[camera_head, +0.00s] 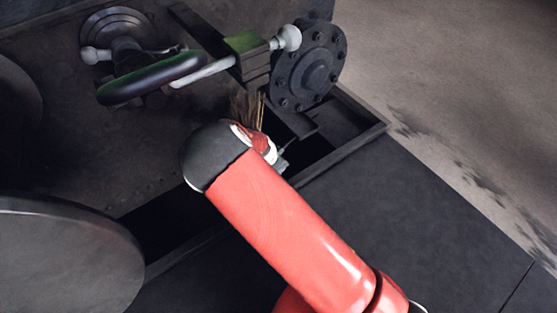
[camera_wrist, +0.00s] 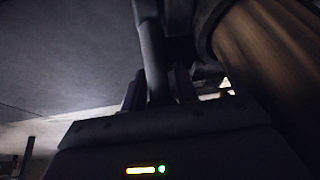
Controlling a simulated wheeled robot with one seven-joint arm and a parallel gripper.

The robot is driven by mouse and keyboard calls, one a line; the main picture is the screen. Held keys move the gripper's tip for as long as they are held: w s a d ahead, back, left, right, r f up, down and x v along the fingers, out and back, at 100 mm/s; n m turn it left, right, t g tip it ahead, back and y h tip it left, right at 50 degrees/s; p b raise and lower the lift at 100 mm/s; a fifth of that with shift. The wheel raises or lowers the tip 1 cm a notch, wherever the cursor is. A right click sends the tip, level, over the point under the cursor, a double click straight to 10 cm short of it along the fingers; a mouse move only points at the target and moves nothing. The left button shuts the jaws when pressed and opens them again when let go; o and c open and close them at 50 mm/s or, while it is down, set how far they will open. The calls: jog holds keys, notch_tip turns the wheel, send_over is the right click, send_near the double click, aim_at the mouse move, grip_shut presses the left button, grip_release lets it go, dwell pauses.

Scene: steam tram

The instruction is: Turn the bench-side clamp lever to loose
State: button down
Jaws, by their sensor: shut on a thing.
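In the wrist view, my gripper (camera_wrist: 157,92) has its two dark fingers on either side of a dark upright rod (camera_wrist: 153,50), and it is shut on it. The rod looks like the clamp lever, but the dim light hides its ends and its loose or tight marking. In the head view, my red arm reaches down over the dark recess by the bench edge. The arm hides the lever there, and only a small grey part of my gripper (camera_head: 281,160) shows beside it.
A brown, ribbed cylinder (camera_wrist: 270,50) stands close on the right in the wrist view.

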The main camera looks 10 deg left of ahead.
jog(key=shift+s+a+r+t, duration=0.15)
jog(key=shift+s+a+t, duration=0.05)
jog(key=shift+t, duration=0.1)
jog(key=c, duration=1.3)
grip_release()
jog(key=v, duration=0.8)
jog(key=shift+p, duration=0.45)
jog(key=shift+a, duration=0.15)
jog(key=shift+c, duration=0.4)
